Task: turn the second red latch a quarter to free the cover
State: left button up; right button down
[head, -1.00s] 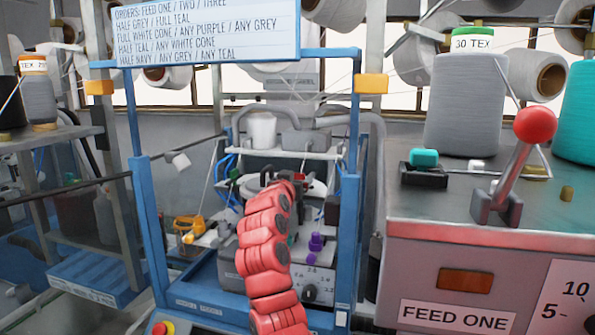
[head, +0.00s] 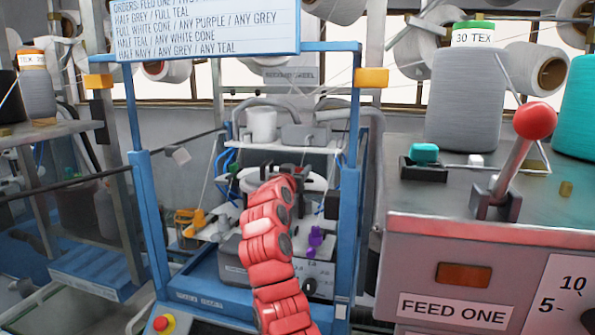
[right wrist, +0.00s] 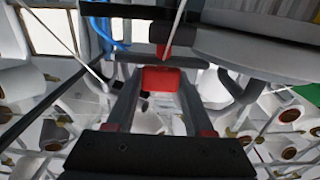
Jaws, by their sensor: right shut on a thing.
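In the right wrist view, a red latch block (right wrist: 161,79) sits between the fingertips of my right gripper (right wrist: 161,88), which is shut on it. A narrower red piece (right wrist: 163,50) shows just above it. In the head view, my red right arm reaches up into the blue-framed knitting machine. The right gripper (head: 287,169) is small and dark there, at the pale round top (head: 254,180) of the machine, and the arm hides much of that area. I cannot tell which part is the cover. My left gripper is not in view.
Blue posts (head: 356,180) flank my arm on both sides. At the right stands the FEED ONE cabinet (head: 415,260) with a red-knobbed lever (head: 535,121) and a grey yarn cone (head: 465,100). An order board (head: 205,32) hangs above. Yarn strands cross the space.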

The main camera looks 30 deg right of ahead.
jog(key=shift+f, duration=0.15)
jog(key=shift+s+d+f+n+t+y+b, duration=0.1)
jog(key=shift+n+t+y+b, duration=0.65)
jog(key=shift+b, duration=0.5)
jog(key=shift+n+t+y+b, duration=0.45)
jog(key=shift+t+y+b, duration=0.1)
jog(key=shift+y+b, duration=0.1)
jog(key=shift+r+n+t+y, duration=0.2)
jog(key=shift+n+t+y, duration=0.1)
jog(key=shift+y, duration=0.1)
jog(key=shift+c, duration=1.4)
grip_release()
